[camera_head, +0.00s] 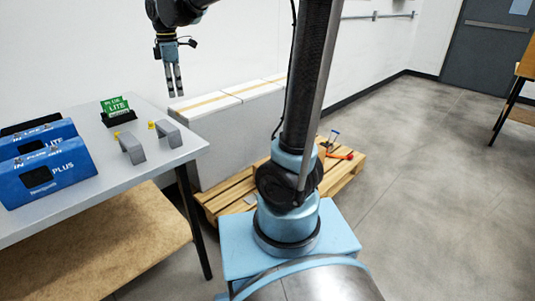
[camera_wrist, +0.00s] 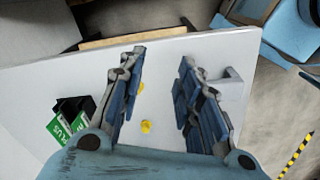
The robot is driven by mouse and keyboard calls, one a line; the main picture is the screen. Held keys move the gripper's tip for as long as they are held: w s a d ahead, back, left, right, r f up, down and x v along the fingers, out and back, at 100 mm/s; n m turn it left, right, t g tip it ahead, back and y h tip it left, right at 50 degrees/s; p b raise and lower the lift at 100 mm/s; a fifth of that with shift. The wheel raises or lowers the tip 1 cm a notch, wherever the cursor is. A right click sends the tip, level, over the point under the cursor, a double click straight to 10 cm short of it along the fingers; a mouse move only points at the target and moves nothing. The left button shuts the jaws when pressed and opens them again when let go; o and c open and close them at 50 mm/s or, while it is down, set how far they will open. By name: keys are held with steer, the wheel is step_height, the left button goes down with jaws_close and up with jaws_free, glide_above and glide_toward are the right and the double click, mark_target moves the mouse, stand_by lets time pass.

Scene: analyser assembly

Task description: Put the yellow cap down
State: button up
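Two small yellow pieces lie on the light table (camera_head: 110,185). One yellow cap (camera_head: 151,125) is beside the right grey bracket, and another small yellow piece (camera_head: 116,134) is beside the left one. In the wrist view one yellow piece (camera_wrist: 146,126) is nearer the gripper's base and the other (camera_wrist: 141,87) is farther out, beside the left finger. I cannot tell which view's piece matches which. My gripper (camera_head: 175,95) hangs with fingers down, above the table's back right. In the wrist view my gripper (camera_wrist: 161,56) has its fingers apart with nothing held between them.
Two grey brackets (camera_head: 131,148) (camera_head: 168,132) stand at the table's right side. A green box (camera_head: 116,106) in a black holder is behind them. Blue Plus housings (camera_head: 48,175) fill the left. White boxes (camera_head: 228,98) and a wooden pallet (camera_head: 340,172) are beyond the table.

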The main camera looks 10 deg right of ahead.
steer(key=s+d+f+m+t, duration=0.1)
steer(key=s+d+f+m, duration=0.3)
steer(key=d, duration=0.6)
steer(key=s+d+f+m, duration=0.2)
steer(key=s+d+m, duration=0.4)
steer(key=d, duration=0.4)
steer(key=s+d+f+m, duration=0.9)
steer(key=s+f, duration=0.3)
steer(key=shift+f+m+t, duration=0.3)
steer(key=shift+f+t, duration=0.1)
steer(key=shift+w, duration=0.1)
